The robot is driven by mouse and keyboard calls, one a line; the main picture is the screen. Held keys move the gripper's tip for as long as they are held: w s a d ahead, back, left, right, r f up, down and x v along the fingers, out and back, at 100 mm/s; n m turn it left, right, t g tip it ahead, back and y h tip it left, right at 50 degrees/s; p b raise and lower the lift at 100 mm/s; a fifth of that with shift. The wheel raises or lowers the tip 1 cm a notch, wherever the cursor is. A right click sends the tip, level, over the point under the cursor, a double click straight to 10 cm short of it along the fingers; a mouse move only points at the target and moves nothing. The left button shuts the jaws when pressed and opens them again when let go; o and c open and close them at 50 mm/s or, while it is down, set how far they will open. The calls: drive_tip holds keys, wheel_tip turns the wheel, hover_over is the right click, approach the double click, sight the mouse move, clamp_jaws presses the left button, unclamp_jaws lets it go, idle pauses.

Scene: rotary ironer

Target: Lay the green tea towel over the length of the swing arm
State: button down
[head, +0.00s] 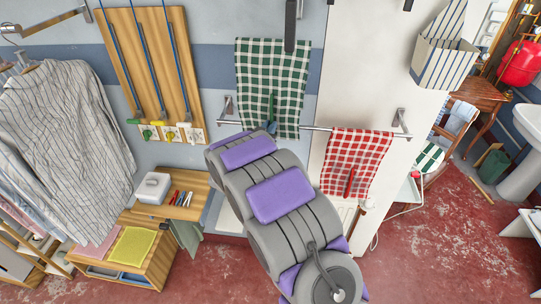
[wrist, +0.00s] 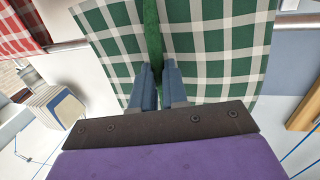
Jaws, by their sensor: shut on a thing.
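The green and white checked tea towel (head: 258,70) spreads upright against the wall in the head view, with its lower part in front of the metal rail (head: 315,128). It fills the top of the wrist view (wrist: 215,45). My gripper (head: 271,126) is at its lower edge. In the wrist view my blue fingers (wrist: 160,72) are shut on the towel's solid green strip (wrist: 153,35). The towel hides the rail behind it, so I cannot tell whether it is looped over it. I cannot tell surely which bar is the swing arm.
A red checked towel (head: 352,160) hangs on the rail to the right. A dark vertical bar (head: 290,25) overlaps the green towel's top. A striped holder (head: 443,55) is on the white panel. A wooden board (head: 150,60) and striped shirts (head: 70,130) are left. Red floor (head: 440,225) is open at right.

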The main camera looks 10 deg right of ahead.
drive_tip(key=shift+r+p, duration=2.15)
drive_tip(key=shift+r, duration=1.5)
approach(273, 104)
drive_tip(key=shift+s+d+f+b, duration=0.1)
drive_tip(key=shift+s+d+b, duration=0.1)
drive_tip(key=shift+s, duration=0.3)
drive_tip(key=shift+s+d+b, duration=0.15)
drive_tip(key=shift+s+b, duration=0.05)
drive_tip(key=shift+s, duration=0.25)
drive_tip(key=shift+f, duration=0.1)
drive_tip(key=s+d+f+n+t+y+b, duration=0.2)
drive_tip(key=f+b, duration=0.8)
drive_tip(key=b, duration=0.5)
drive_tip(key=shift+s+d+n+y, duration=0.2)
drive_tip(key=shift+s+n+y, duration=0.3)
drive_tip(key=shift+s+y, duration=0.5)
